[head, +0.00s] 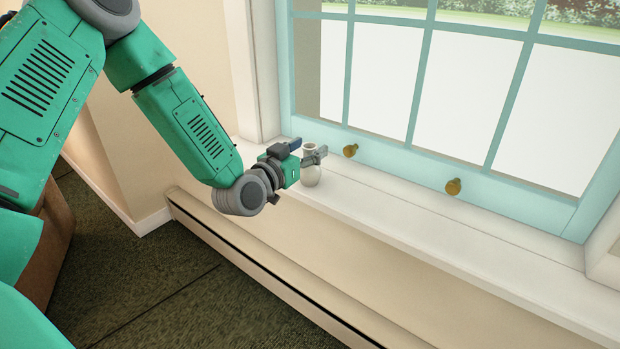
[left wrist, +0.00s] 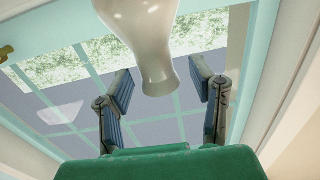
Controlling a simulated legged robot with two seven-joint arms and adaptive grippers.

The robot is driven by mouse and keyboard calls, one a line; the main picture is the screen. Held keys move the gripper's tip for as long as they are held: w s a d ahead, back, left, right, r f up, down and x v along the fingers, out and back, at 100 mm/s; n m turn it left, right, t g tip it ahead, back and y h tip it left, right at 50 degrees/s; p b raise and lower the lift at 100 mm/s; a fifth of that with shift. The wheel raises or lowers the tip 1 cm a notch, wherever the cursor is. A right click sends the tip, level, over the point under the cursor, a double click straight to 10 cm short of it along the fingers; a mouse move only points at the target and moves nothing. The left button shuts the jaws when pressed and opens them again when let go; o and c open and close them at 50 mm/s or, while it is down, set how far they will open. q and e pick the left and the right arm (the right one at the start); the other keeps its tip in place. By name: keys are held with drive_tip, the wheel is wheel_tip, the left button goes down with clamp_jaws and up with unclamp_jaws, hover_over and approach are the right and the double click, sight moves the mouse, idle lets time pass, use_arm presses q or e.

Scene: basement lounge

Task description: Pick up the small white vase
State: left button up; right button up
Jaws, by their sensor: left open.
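The small white vase (head: 311,172) stands upright on the window sill, at the end of my left arm. My left gripper (head: 309,150) is open at the vase, with its fingers near the neck and upper body. In the left wrist view the vase (left wrist: 146,45) hangs into the picture from the top, its narrow end reaching between the two spread fingers of my left gripper (left wrist: 164,88). I cannot tell whether a finger touches it. My right gripper is not in view.
The white sill (head: 430,228) is clear to the right of the vase. A window with a teal frame (head: 415,155) and two brass knobs (head: 350,150) rises close behind it. A baseboard heater (head: 270,270) runs along the wall below, above dark carpet (head: 165,285).

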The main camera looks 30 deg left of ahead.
use_arm(q)
drive_tip(key=shift+w, duration=0.35)
clamp_jaws()
